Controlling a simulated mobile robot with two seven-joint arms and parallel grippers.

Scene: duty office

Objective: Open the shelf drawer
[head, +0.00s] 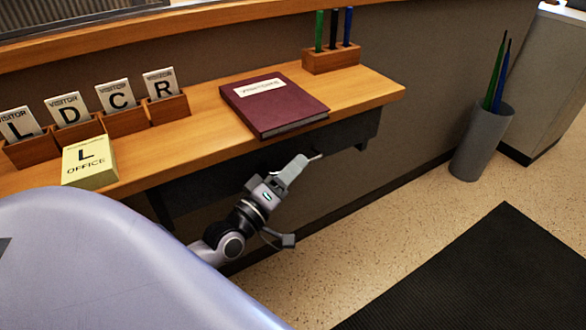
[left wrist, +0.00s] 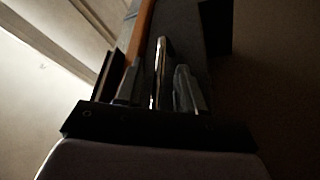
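A dark grey drawer unit (head: 345,134) hangs under the wooden shelf (head: 205,112). My right gripper is out of view.
On the shelf are a dark red book (head: 273,104), a pen holder (head: 331,58), several visitor cards in wooden holders (head: 128,121) and a yellow office block (head: 90,162). A grey bin (head: 482,142) stands on the floor at right. The floor (head: 370,236) before the drawer is clear.

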